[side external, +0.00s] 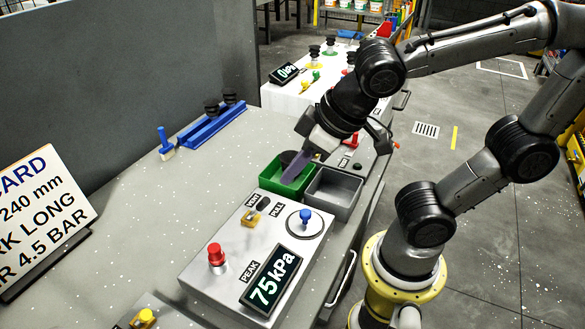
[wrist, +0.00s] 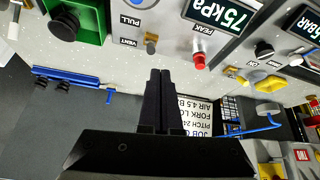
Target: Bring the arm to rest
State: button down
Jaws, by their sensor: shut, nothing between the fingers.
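My gripper (side external: 290,178) hangs from my bent arm over the green bin (side external: 264,184) in the side view, with its fingers pointing down and left. In the wrist view my gripper (wrist: 160,72) shows two dark fingers side by side, shut with nothing between them. A black suction cup (wrist: 64,25) lies in the green bin (wrist: 94,38) in the wrist view, apart from the fingers. How high the fingertips are above the bin is hard to tell.
A grey bin (side external: 345,208) stands beside the green one. A blue rack (side external: 212,124) holds black cups. A job card (side external: 40,215) stands left.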

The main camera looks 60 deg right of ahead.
jog(key=shift+d, duration=0.1)
jog(key=s+d+m+h, duration=0.1)
jog(key=s+d+m, duration=0.1)
jog(key=s+d, duration=0.4)
jog(key=shift+d+r, duration=0.2)
jog(key=shift+d, duration=0.15)
